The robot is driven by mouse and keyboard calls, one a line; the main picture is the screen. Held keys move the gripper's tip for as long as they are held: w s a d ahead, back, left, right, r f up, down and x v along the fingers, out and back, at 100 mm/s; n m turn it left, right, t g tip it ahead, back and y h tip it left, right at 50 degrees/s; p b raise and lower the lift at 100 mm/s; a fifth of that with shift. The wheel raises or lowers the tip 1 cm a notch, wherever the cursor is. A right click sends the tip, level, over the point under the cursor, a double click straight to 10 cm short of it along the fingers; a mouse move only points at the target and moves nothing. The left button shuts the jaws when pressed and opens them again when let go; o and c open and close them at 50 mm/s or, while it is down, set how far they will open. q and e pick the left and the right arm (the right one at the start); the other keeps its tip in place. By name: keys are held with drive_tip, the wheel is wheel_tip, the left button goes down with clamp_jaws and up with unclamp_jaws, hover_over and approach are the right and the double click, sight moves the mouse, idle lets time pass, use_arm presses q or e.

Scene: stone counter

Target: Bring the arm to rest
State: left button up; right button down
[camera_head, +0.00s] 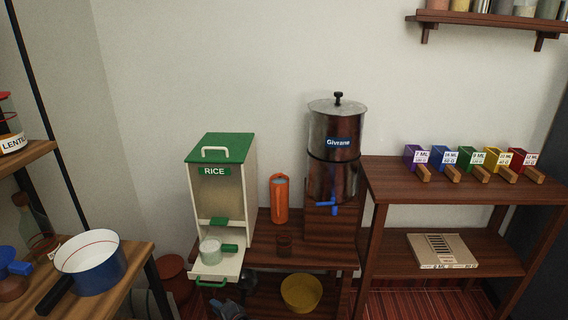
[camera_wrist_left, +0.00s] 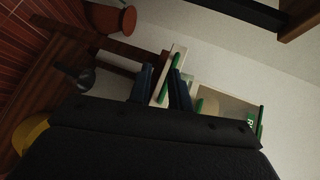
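My left gripper (camera_head: 227,306) shows low in the head view, dark blue-grey, just below and right of the rice dispenser's front tray. In the left wrist view its two dark fingers (camera_wrist_left: 162,72) stand apart, with part of the white tray and its green handle (camera_wrist_left: 163,92) showing between and beyond them. I see nothing held. My right gripper is in neither view. The rice dispenser (camera_head: 225,190) is white with a green lid. A pale green cup with a green handle (camera_head: 212,250) stands on its tray (camera_head: 232,262).
A yellow bowl (camera_head: 301,292) sits low to the right of the gripper. A dark object (camera_head: 248,281) is close behind it. A blue-and-white pan (camera_head: 90,265) is on the left table. An orange canister (camera_head: 279,198) and metal water dispenser (camera_head: 335,150) stand behind.

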use_arm(q)
drive_tip(key=s+d+r+n+g+h, duration=0.2)
drive_tip(key=s+d+r+h, duration=0.15)
drive_tip(key=s, duration=0.25)
drive_tip(key=s+d+r+n+g+h, duration=0.1)
drive_tip(key=s+d+r+n+h, duration=0.1)
drive_tip(key=s+h, duration=0.35)
drive_tip(key=s+d+r+n+g+h, duration=0.2)
drive_tip(key=s+d+r, duration=0.1)
drive_tip(key=s, duration=0.5)
drive_tip(key=s+f+g+h, duration=0.1)
drive_tip(key=s+f, duration=0.1)
drive_tip(key=s, duration=0.8)
drive_tip(key=s+f+g, duration=0.1)
drive_tip(key=s+f, duration=0.2)
drive_tip(key=s, duration=0.8)
drive_tip(key=shift+a+g+h, duration=0.15)
drive_tip(key=shift+g+h, duration=0.25)
